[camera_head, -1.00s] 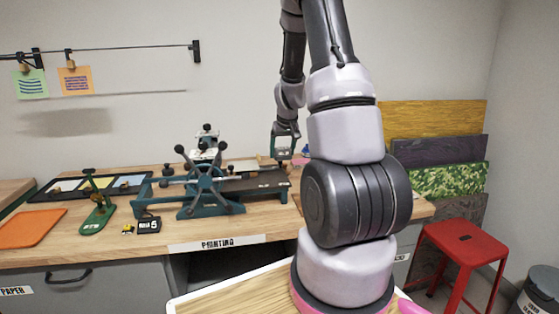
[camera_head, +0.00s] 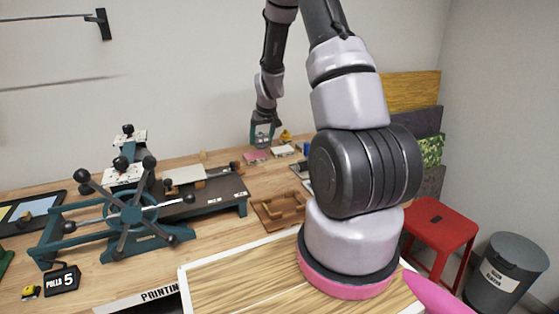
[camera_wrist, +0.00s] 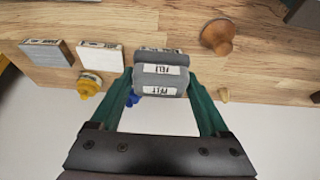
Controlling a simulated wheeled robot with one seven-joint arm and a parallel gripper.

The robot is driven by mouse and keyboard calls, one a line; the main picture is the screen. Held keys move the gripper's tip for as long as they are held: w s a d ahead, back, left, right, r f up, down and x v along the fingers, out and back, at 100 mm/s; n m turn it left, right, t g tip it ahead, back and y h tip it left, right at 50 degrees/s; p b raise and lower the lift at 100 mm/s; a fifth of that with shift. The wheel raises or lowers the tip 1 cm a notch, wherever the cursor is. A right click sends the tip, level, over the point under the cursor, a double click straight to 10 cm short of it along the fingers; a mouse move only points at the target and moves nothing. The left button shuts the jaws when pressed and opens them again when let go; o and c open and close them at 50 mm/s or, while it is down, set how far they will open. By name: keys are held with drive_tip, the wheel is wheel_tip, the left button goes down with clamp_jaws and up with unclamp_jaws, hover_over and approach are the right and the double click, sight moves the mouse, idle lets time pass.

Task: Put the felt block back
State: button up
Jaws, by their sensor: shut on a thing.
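The felt block (camera_wrist: 160,78) is grey with white "FELT" labels and sits between my gripper's two teal fingers in the wrist view. My gripper (camera_wrist: 160,88) is shut on it. In the head view my gripper (camera_head: 262,138) hangs over the back of the bench (camera_head: 215,160), by the wall. I cannot make out the felt block there, nor whether it touches the bench. A pink flat piece (camera_head: 257,156) shows just below the gripper.
A white block (camera_wrist: 100,56) and a grey-topped block (camera_wrist: 45,54) lie beside the felt block in the wrist view. A yellow item (camera_wrist: 89,86) and wooden knob (camera_wrist: 217,37) are near. A press (camera_head: 130,212), wooden tray (camera_head: 282,209) and red stool (camera_head: 440,225) stand around.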

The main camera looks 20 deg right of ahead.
hover_over(263, 166)
drive_tip(key=s, duration=0.1)
drive_tip(key=f, duration=0.5)
drive_tip(key=shift+s+f, duration=0.2)
drive_tip(key=shift+f, duration=2.35)
drive_tip(key=shift+f, duration=0.1)
drive_tip(key=o, duration=1.2)
drive_tip(key=shift+c, duration=0.2)
drive_tip(key=s+a+r+m+t, duration=0.15)
drive_tip(key=s+r, duration=0.35)
drive_tip(key=r, duration=0.6)
drive_tip(key=s+a+r+y, duration=0.1)
drive_tip(key=s+a+r, duration=0.3)
drive_tip(key=r, duration=0.8)
drive_tip(key=s+a+r, duration=0.1)
drive_tip(key=s+r, duration=0.5)
drive_tip(key=r, duration=0.5)
drive_tip(key=s+a+r+m, duration=0.1)
drive_tip(key=s+r, duration=0.3)
drive_tip(key=s, duration=0.5)
drive_tip(key=s+a+r+m+t+y, duration=0.1)
drive_tip(key=s+a+r, duration=0.2)
drive_tip(key=s, duration=0.6)
wheel_tip(263, 166, up, 2)
drive_tip(key=shift+s+a+r, duration=0.15)
drive_tip(key=shift+s+a, duration=0.05)
drive_tip(key=shift+a, duration=0.05)
